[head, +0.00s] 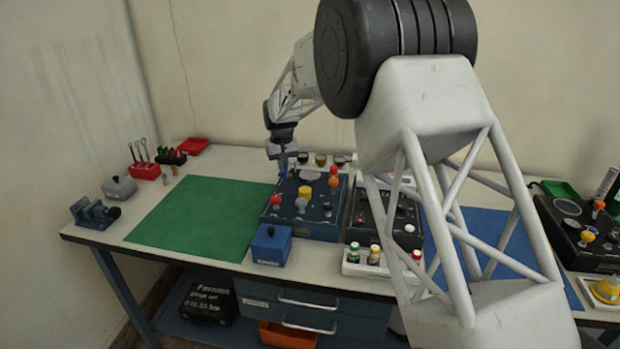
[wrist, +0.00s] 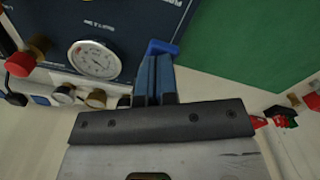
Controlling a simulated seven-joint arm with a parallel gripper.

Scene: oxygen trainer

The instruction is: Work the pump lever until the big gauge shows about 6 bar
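The dark blue trainer panel (head: 325,213) stands on the bench, with knobs on top. Its white-faced gauge (wrist: 95,60) shows in the wrist view, too small to read the needle surely. In the head view a pale dial (head: 310,174) lies near the panel's back. My gripper (head: 283,163) points down at the panel's back left edge. In the wrist view its blue-grey fingers (wrist: 156,78) are close together. A bright blue piece (wrist: 162,47) lies at their tips; I cannot tell whether it is the pump lever or part of the fingers. No other lever is clearly visible.
A green mat (head: 200,220) lies clear to the left. A blue box (head: 271,245) stands in front of the panel. A second dark panel (head: 385,215) stands close on the right, partly behind my arm. Red and brass fittings (wrist: 95,98) sit along the panel's back edge.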

